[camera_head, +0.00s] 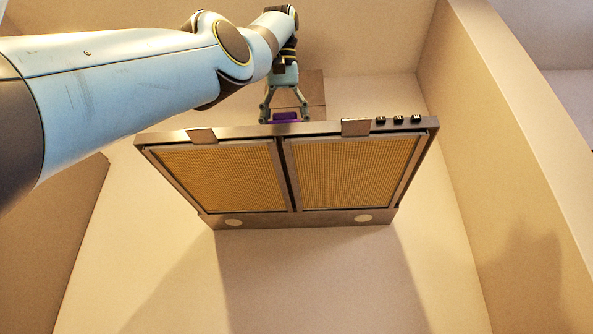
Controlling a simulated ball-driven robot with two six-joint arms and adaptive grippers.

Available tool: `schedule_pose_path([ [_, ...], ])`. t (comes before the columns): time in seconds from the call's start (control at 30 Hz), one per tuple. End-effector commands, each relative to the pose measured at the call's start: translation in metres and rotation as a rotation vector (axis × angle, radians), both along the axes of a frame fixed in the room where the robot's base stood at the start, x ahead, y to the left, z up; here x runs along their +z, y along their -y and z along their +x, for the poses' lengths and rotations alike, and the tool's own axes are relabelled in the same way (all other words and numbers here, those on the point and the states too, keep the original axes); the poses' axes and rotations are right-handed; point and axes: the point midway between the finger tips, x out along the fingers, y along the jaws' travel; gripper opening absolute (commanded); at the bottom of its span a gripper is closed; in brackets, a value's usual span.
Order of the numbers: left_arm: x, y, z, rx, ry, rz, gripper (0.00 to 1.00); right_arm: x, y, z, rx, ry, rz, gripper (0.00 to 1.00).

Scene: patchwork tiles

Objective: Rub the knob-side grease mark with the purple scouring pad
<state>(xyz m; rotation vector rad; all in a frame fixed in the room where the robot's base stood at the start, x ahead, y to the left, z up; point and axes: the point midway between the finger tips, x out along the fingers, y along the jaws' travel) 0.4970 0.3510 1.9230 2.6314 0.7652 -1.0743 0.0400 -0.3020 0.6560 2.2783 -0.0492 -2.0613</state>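The purple scouring pad (286,117) sits between the fingertips of my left gripper (285,112), just above the front edge of the range hood (250,130). The gripper looks shut on the pad; the pad's lower part is hidden by the hood edge or too small to make out. Brownish patch-like areas show on that edge: the knob-side one (355,127) lies right of the gripper, next to the knobs (398,120), and the other (202,136) lies left. I cannot tell if they are grease marks or metal tabs. My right gripper is not in view.
The hood's underside has two mesh filters, left (220,177) and right (350,170), and two round lamps (364,218). A duct (312,90) rises behind my gripper. A beige wall (500,150) stands at the right. Open room lies between the knobs and that wall.

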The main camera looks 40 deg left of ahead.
Motion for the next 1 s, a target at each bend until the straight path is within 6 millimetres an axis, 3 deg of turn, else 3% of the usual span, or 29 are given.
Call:
schedule_pose_path([
  [0.6, -0.003, -0.035, -0.02, 0.0, 0.0, 0.0, 0.45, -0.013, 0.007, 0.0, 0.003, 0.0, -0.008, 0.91],
  [1.0, 0.003, -0.034, -0.022, 0.0, -0.002, 0.001, 0.45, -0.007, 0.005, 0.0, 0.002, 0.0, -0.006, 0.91],
])
